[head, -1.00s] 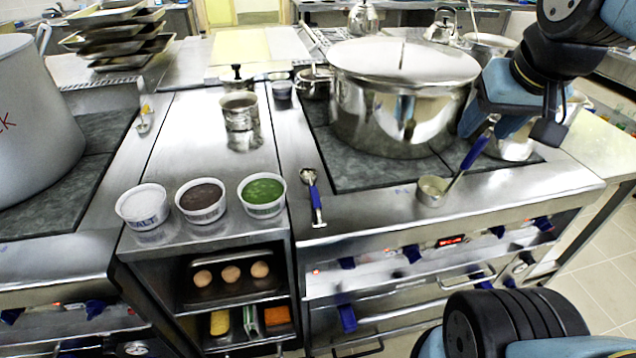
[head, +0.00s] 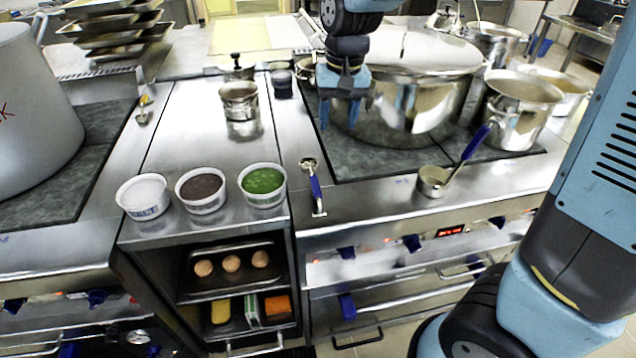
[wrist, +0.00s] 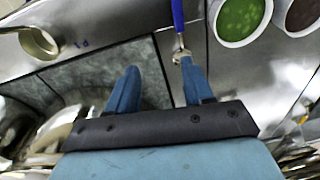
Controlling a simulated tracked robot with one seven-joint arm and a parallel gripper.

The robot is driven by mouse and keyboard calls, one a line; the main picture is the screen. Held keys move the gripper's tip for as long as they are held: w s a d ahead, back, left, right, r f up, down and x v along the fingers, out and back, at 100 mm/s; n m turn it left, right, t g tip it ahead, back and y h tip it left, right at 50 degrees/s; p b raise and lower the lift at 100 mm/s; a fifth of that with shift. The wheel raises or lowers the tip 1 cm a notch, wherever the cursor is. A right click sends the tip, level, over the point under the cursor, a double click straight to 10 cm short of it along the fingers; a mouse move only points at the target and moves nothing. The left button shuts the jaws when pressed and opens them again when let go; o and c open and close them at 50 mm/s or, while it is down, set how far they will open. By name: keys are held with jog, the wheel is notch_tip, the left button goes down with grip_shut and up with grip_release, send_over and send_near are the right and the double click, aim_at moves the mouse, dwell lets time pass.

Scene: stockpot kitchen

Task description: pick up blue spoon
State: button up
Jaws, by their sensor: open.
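The blue spoon (head: 316,190) lies on the steel front ledge of the stove, its metal bowl toward the back and its blue handle toward the front edge. In the wrist view its blue handle (wrist: 178,14) shows at the top, and its bowl end sits close to the tip of the right finger. My gripper (head: 341,110) is open and empty, pointing down above the dark cooktop, behind the spoon in the head view. In the wrist view my gripper (wrist: 160,78) has its two blue fingers apart. I cannot tell how high it is above the spoon.
A ladle (head: 436,180) with a blue handle stands on the ledge to the right. Tubs of green (head: 263,185), dark (head: 201,190) and white (head: 142,196) contents stand to the left. A large lidded stockpot (head: 440,105) is close to my gripper. The ledge between spoon and ladle is clear.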

send_over(314, 177)
notch_tip(314, 177, down, 4)
jog(key=shift+h, duration=0.3)
jog(key=f, duration=0.8)
jog(key=shift+w+a+f, duration=0.1)
jog(key=shift+w+f, duration=0.05)
jog(key=shift+w, duration=0.2)
jog(key=shift+s+f, duration=0.2)
jog(key=shift+f, duration=1.15)
jog(key=shift+s+f, duration=0.15)
jog(key=shift+f, duration=1.15)
jog(key=shift+c, duration=0.2)
grip_shut()
